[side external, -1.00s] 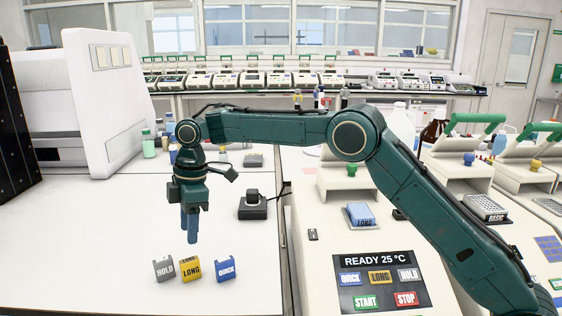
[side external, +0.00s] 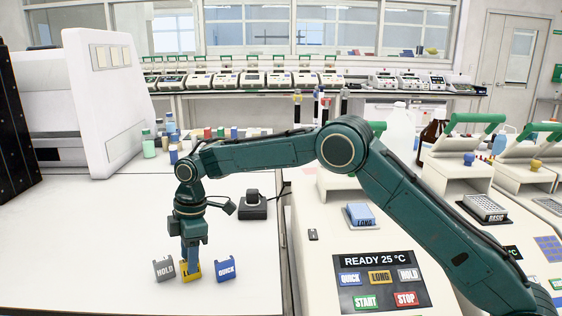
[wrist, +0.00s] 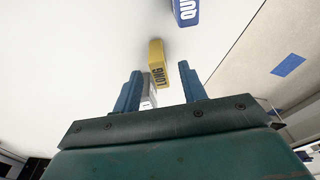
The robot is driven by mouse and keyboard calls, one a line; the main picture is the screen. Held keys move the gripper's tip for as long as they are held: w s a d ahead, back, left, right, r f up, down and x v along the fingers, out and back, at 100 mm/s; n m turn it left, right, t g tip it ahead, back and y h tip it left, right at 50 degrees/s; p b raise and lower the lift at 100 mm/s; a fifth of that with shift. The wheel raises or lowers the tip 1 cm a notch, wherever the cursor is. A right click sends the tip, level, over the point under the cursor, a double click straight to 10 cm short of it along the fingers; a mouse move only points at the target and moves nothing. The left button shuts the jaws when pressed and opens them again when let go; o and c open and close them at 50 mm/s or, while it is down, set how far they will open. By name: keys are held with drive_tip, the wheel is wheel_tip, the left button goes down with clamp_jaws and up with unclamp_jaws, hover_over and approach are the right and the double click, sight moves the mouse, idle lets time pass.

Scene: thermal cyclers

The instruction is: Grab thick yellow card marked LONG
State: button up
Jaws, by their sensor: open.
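The yellow card marked LONG (side external: 190,276) stands on the white bench between two other cards, partly hidden behind my gripper in the side view. In the wrist view the yellow card (wrist: 157,62) lies ahead, between the lines of my fingers. My gripper (side external: 191,262) points down at the yellow card. Its blue fingers (wrist: 160,82) are apart, with nothing held between them. I cannot tell whether they touch the card.
The grey HOLD card (side external: 163,268) stands just left, and the blue QUICK card (side external: 225,267) just right. A black block (side external: 253,206) sits farther back. The cycler panel (side external: 380,282) is at right. The bench left of the cards is clear.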

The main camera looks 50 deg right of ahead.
drive_tip(key=shift+a+f, duration=0.15)
drive_tip(key=shift+f, duration=0.95)
clamp_jaws()
